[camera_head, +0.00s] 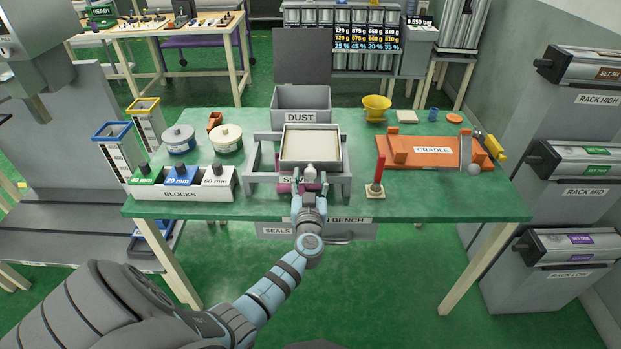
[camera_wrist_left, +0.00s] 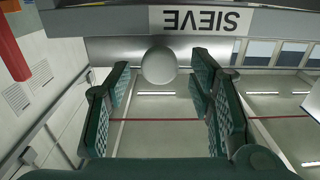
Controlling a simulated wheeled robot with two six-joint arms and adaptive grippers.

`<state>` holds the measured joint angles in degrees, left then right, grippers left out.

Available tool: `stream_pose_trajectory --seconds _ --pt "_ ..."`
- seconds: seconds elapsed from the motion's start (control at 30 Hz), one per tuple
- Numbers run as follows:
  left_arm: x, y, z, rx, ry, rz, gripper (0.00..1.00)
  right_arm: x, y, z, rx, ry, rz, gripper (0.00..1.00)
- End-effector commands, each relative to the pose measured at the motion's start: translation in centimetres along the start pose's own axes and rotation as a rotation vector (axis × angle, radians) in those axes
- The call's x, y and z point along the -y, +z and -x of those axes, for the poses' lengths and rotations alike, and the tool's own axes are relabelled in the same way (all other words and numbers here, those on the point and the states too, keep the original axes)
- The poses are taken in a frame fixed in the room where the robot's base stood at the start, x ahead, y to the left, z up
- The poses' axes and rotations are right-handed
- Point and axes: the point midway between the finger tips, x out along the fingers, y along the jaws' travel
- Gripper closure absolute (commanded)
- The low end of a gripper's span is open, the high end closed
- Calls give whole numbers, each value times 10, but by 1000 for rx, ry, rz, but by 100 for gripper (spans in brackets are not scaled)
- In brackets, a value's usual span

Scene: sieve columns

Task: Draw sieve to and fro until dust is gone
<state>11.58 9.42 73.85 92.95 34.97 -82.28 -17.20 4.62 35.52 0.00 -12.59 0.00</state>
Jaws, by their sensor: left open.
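The sieve (camera_head: 311,143) is a square grey frame with a pale cream surface, sitting in a grey stand (camera_head: 262,157) at the middle of the green bench. Its round knob (camera_head: 310,171) faces me at the front. My left gripper (camera_head: 310,194) is just in front of the knob. In the left wrist view the open fingers (camera_wrist_left: 160,105) stand on either side, with the pale knob (camera_wrist_left: 159,65) between and slightly beyond their tips. The SIEVE label (camera_wrist_left: 201,20) shows upside down there. The dust box (camera_head: 300,117) stands behind the sieve. My right gripper is not seen.
The blocks box (camera_head: 184,193) and two round tins (camera_head: 227,139) are on the left. A red stick on a small base (camera_head: 375,190) stands close right of the sieve. The orange cradle (camera_head: 428,152) is farther right, with a yellow funnel (camera_head: 376,107) behind.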

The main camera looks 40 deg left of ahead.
Motion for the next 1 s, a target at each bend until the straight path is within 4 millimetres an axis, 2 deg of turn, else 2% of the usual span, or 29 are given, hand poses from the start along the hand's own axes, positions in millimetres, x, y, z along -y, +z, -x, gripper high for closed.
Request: stream_pose_trajectory --seconds 0.1,0.2,0.5,0.8,1.0 --pt "0 3 -19 -1 1 -1 51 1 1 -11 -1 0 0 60" --pt "0 2 -26 0 1 -1 51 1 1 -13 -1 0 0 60" --pt "0 0 -29 1 1 -1 53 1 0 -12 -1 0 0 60" --pt "0 0 -29 1 2 -1 100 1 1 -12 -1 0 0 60" --pt "-1 0 -29 1 3 -1 100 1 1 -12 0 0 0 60"
